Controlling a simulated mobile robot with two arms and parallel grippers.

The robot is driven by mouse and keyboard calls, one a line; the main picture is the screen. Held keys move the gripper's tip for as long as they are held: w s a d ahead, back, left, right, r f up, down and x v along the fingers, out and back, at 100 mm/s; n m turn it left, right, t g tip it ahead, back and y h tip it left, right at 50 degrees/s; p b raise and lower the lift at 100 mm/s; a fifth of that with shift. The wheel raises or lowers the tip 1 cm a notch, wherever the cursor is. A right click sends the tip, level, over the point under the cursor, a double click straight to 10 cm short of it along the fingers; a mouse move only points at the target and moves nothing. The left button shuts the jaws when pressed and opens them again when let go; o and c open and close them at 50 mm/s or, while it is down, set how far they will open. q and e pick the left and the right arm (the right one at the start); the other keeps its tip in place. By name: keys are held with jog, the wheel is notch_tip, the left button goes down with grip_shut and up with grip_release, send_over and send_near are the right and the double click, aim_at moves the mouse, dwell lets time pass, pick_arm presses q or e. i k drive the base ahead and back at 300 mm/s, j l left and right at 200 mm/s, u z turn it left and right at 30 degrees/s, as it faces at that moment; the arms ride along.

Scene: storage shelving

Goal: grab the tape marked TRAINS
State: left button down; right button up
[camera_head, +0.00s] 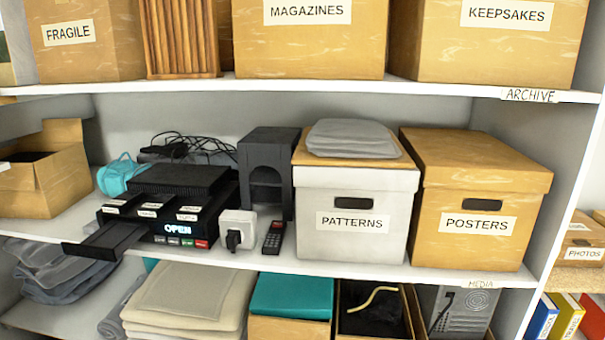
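Three black tapes with small white labels lie side by side on top of a black player (180,229) on the middle shelf: a left tape (117,203), a middle tape (155,207) and a right tape (189,213). The label print is too small to read, so I cannot tell which one is marked TRAINS. The player's display reads OPEN, and a flat black tray (103,241) sticks out at its left front, past the shelf edge. Neither of my grippers is in view.
A white plug adapter (238,230) and a remote (273,238) lie right of the player. A flat black box (178,179) and tangled cables sit behind. The PATTERNS box (350,250) and POSTERS box (475,250) fill the right. An open carton (62,185) stands left.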

aim_at(154, 207)
jog(key=u, duration=1.3)
